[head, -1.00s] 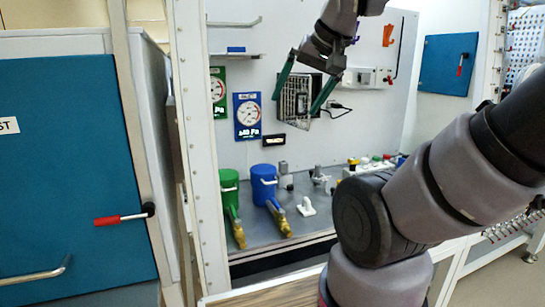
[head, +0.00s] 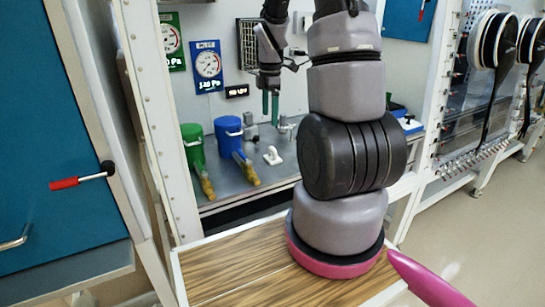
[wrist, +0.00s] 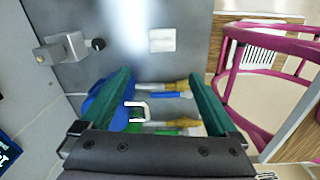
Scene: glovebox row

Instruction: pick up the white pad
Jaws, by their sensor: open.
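The white pad (head: 273,156) lies on the grey worktop, to the right of the blue container. In the wrist view the pad (wrist: 162,40) is a small pale square on bare grey surface, beyond my fingertips. My gripper (wrist: 160,76) is open, its two green fingers wide apart with nothing held. In the head view my gripper (head: 270,106) points down, apart from the pad. The fingers look almost edge-on there.
A blue container (head: 229,136) and a green container (head: 193,146), both with brass-coloured fittings, stand left of the pad. A metal valve fitting (wrist: 65,47) also stands on the worktop. Wood-patterned boards (head: 230,270) run in front. Bare worktop surrounds the pad.

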